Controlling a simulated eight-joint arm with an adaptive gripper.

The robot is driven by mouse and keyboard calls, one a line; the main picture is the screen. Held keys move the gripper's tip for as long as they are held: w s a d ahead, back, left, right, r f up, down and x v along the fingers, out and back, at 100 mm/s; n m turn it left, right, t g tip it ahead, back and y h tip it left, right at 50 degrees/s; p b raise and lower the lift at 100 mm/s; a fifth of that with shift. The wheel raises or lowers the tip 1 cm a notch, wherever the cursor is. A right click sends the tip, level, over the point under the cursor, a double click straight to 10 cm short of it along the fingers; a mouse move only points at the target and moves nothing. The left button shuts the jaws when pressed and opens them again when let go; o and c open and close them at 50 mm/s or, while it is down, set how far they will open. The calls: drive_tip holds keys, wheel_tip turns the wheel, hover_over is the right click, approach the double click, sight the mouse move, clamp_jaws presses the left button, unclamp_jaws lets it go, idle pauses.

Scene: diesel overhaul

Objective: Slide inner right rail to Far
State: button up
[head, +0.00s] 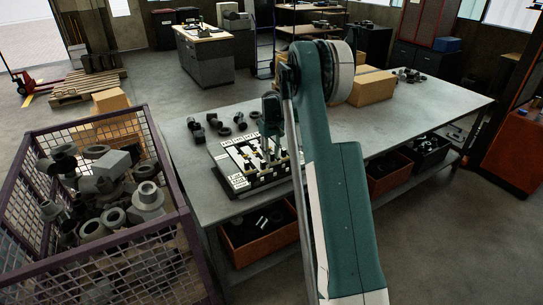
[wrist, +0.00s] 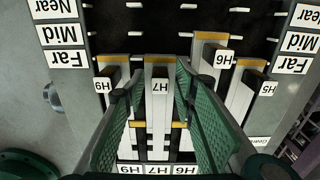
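The slider board (head: 255,160) sits near the left end of the grey table. In the wrist view its Near, Mid and Far labels are upside down along both sides. Several white rails with yellow ends lie side by side. The H7 rail (wrist: 160,105) is between my green fingers, its end level with Far. The H6 rail (wrist: 209,50), just right of the fingers, has its end about level with Mid. The outer rails (wrist: 113,75) (wrist: 249,80) end near Far. My gripper (wrist: 159,78) looks open; no contact with a rail is visible. In the head view my arm hides part of the board.
Dark round parts (head: 222,124) lie behind the board on the grey table (head: 430,105). A mesh crate (head: 95,262) of metal parts stands at the left. Cardboard boxes (head: 372,88) stand farther back on the table. Red bins (head: 258,240) sit under it.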

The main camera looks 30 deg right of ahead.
drive_tip(key=shift+r, duration=0.15)
wheel_tip(320, 180, up, 12)
idle(0.7)
idle(0.5)
drive_tip(key=s+a+r+t+b, duration=0.25)
drive_tip(key=s+a+r, duration=0.45)
drive_tip(key=s+a, duration=0.45)
drive_tip(key=s+a+r+t+b, duration=0.1)
drive_tip(key=s+a+r+b, duration=0.2)
drive_tip(key=s+a+r, duration=0.65)
drive_tip(key=s+a+f+t+b, duration=0.1)
drive_tip(key=s+a+f, duration=0.3)
drive_tip(key=s, duration=0.6)
drive_tip(key=s+a+f+t+b, duration=0.1)
drive_tip(key=s+a+f, duration=0.4)
drive_tip(key=s, duration=0.5)
drive_tip(key=s+a+f+t+b, duration=0.1)
drive_tip(key=s+a+f, duration=0.3)
drive_tip(key=s, duration=0.6)
drive_tip(key=shift+a+f+t+b, duration=0.25)
drive_tip(key=shift+f+t+b, duration=0.1)
drive_tip(key=shift+f+b, duration=0.25)
